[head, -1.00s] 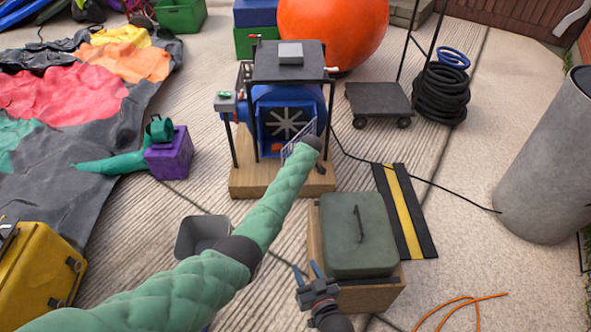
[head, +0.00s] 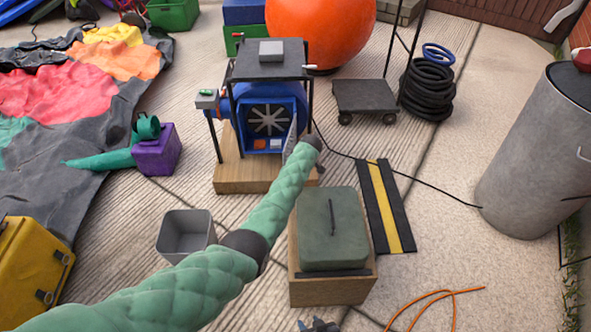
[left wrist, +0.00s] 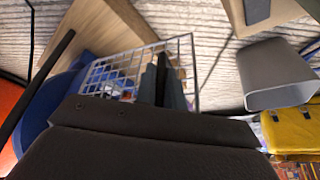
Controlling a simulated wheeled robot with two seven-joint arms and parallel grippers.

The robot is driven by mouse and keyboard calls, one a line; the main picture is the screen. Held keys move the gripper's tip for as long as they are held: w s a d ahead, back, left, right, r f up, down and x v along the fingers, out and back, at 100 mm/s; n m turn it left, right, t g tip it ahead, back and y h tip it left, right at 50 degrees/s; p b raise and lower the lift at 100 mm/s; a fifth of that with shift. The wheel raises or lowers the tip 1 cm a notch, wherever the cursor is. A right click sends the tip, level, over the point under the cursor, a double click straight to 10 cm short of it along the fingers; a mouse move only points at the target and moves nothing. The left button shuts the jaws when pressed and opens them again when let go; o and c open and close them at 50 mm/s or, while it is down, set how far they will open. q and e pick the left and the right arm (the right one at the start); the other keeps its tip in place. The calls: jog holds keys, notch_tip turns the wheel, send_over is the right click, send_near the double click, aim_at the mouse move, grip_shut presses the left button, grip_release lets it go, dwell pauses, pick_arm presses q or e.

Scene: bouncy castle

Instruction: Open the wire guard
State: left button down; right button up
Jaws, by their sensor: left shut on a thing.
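The wire guard (head: 290,141) stands swung out from the right side of the blue blower's (head: 268,118) front, nearly edge-on in the head view. The black fan and an orange part show in the uncovered opening. In the left wrist view the guard is a pale wire grid (left wrist: 122,72). My left gripper (left wrist: 168,86) is shut on the guard near its frame; in the head view my left wrist hides the fingers. My right gripper (head: 318,324) shows only by its tips at the bottom edge, apart and empty, near the wooden box.
A green-lidded wooden box (head: 332,288) stands right of my left arm. A grey bin (head: 186,235) stands to its left. The blower rests on a wooden base (head: 232,177). A striped cable ramp (head: 388,205) and a grey cylinder (head: 530,160) are at the right.

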pick_arm(q)
jog(key=shift+w+r, duration=0.15)
jog(key=shift+r, duration=0.05)
jog(key=c, duration=1.6)
grip_release()
jog(key=shift+o, duration=0.5)
jog(key=shift+f, duration=0.1)
pick_arm(e)
jog(key=shift+r, duration=0.1)
